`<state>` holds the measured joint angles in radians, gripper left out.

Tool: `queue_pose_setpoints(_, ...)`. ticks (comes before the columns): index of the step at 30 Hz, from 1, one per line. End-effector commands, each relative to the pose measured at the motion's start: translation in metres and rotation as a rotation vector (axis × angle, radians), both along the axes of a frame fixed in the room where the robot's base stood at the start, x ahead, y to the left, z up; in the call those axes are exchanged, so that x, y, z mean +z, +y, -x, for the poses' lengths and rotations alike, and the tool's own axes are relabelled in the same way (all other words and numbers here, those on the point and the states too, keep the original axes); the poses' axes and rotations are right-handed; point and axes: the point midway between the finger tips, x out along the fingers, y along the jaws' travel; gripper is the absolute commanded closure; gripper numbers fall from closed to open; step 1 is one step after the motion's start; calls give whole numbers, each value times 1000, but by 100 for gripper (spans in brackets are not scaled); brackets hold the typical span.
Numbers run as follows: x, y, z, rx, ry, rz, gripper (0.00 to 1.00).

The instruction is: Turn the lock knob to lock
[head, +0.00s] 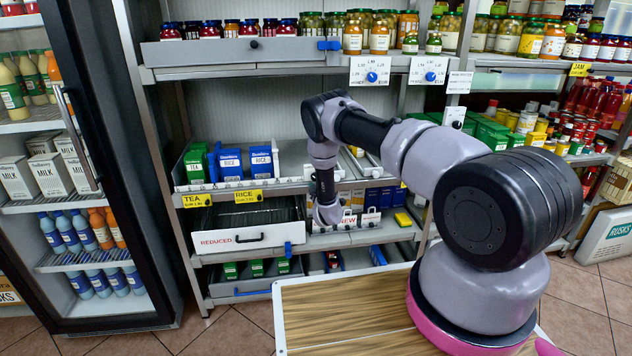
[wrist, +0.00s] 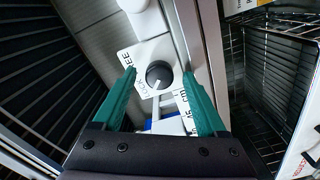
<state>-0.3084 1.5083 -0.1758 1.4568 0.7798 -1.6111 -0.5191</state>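The lock knob (wrist: 159,73) is a round dark grey knob on a white plate (wrist: 127,56) in the wrist view. The plate carries the word LOCK at the knob's lower left and another word, partly readable as "EE", at its upper left. A pale mark on the knob points down and slightly left in the picture. My gripper (wrist: 159,78) is open, its two teal fingers on either side of the knob, with a visible gap to each. In the head view my gripper (head: 327,212) is low before the shelf; I cannot make out the knob there.
A metal post (wrist: 203,62) runs close beside the right finger. A wire basket (wrist: 265,75) lies further right and dark slats (wrist: 40,75) left. In the head view the REDUCED drawer (head: 270,238) and price tags (head: 348,219) are near my gripper. A wooden top (head: 340,315) is clear.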

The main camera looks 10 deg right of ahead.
Motion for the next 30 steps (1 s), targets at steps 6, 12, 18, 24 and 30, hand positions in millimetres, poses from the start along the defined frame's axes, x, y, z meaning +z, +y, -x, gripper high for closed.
queue_pose_setpoints(6,0,0,9,-1,0,0,26)
queue_pose_setpoints(12,-1,0,47,0,4,1,26)
queue_pose_setpoints(18,0,1,85,1,3,1,26)
queue_pose_setpoints(24,0,0,105,-1,0,0,26)
queue_pose_setpoints(30,0,0,108,1,0,0,26)
